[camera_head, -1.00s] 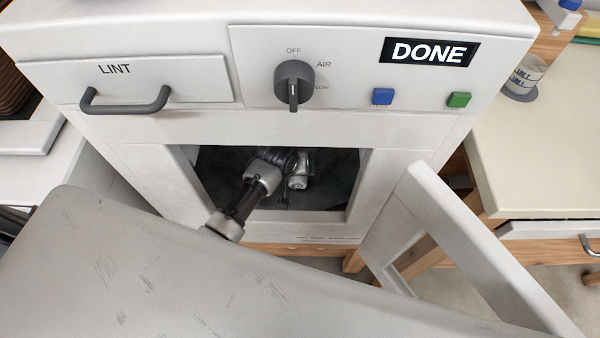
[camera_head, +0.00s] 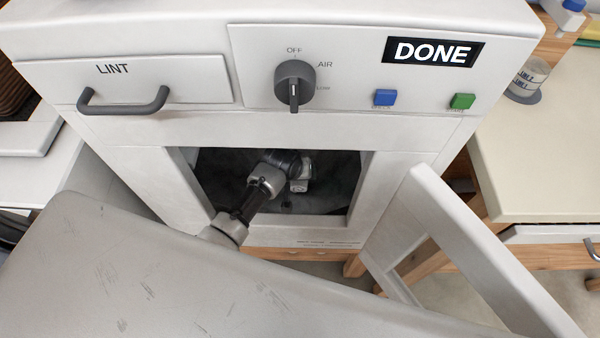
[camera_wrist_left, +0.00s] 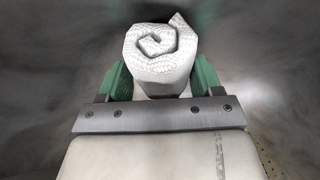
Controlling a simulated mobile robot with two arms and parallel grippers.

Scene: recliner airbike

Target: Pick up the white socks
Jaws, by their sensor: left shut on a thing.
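The white socks (camera_wrist_left: 160,50) are a rolled, knitted bundle with its spiral end showing in the left wrist view. My left gripper (camera_wrist_left: 161,82) is shut on them, with a green finger pad on each side of the roll. In the head view my left arm reaches through the open door of the white dryer (camera_head: 150,130). The gripper's fingers and the socks are hidden inside the dark drum (camera_head: 330,190) in that view. My right gripper is not in view.
The dryer door (camera_head: 440,225) stands open to the right of the opening. The panel has a dial (camera_head: 295,83), a lit DONE display (camera_head: 433,52), and blue (camera_head: 385,97) and green (camera_head: 462,101) buttons. A cream counter (camera_head: 550,160) is at right.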

